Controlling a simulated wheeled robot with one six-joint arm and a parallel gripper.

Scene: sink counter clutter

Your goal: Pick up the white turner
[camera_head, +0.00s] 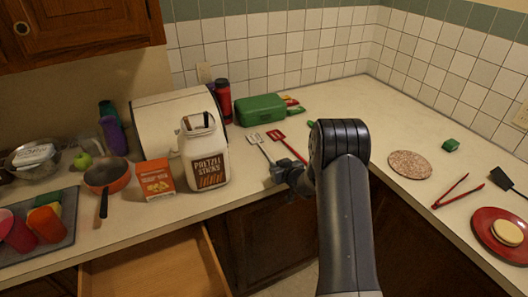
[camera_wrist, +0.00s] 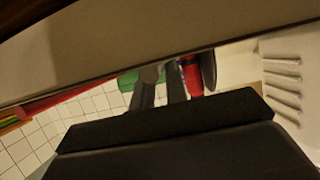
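The white turner (camera_head: 256,140) lies on the counter at the corner side of the pretzel jar, its pale slotted head toward the back wall. Its dark handle runs forward toward my gripper (camera_head: 277,168), which hides the handle's end. In the wrist view, my gripper (camera_wrist: 162,92) shows two dark fingers with a narrow gap between them. I see nothing clearly held in that gap. I cannot make out the white turner for certain there, nor whether a finger touches it.
A red turner (camera_head: 276,135) lies close on the right. The pretzel jar (camera_head: 205,155) stands close on the left. A green box (camera_head: 260,109) and red bottle (camera_head: 223,98) stand behind. An open drawer (camera_head: 155,268) juts out below. The counter right of the red turner is mostly clear.

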